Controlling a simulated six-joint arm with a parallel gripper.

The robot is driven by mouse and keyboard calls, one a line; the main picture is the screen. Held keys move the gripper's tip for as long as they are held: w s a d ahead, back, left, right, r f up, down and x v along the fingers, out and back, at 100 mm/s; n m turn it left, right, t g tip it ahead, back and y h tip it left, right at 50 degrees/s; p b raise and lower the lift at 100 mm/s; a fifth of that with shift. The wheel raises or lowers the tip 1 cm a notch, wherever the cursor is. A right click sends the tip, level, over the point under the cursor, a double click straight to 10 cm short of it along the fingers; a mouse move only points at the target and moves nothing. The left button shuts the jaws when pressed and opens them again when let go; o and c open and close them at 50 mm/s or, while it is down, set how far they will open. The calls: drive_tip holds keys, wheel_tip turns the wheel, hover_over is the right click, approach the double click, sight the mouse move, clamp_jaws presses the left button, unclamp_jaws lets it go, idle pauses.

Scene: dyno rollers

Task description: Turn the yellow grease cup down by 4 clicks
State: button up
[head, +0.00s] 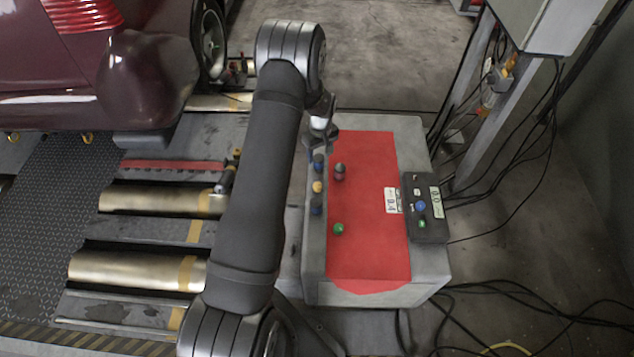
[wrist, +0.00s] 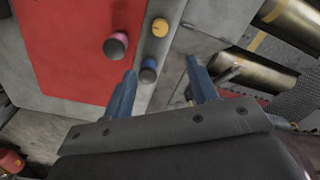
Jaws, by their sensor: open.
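The yellow grease cup (head: 317,187) stands on the grey left edge of the cabinet top, between two blue cups. In the wrist view the yellow cup (wrist: 160,27) is beyond my fingertips, with a dark mark on its top. My gripper (wrist: 160,66) is open and empty. A blue cup (wrist: 148,72) shows between its fingers, nearer than the yellow one; I cannot tell their height apart. In the head view my gripper (head: 325,128) is at the cabinet's far end, partly hidden by my arm.
The far blue cup (head: 318,160) and near blue cup (head: 316,206) flank the yellow one. A control box (head: 428,225) sits right. Rollers (head: 150,198) lie left.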

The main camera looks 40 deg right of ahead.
sight(318, 185)
drive_tip(key=f, duration=1.7)
drive_tip(key=shift+a+f, duration=0.3)
drive_tip(key=shift+f, duration=0.1)
drive_tip(key=c, duration=1)
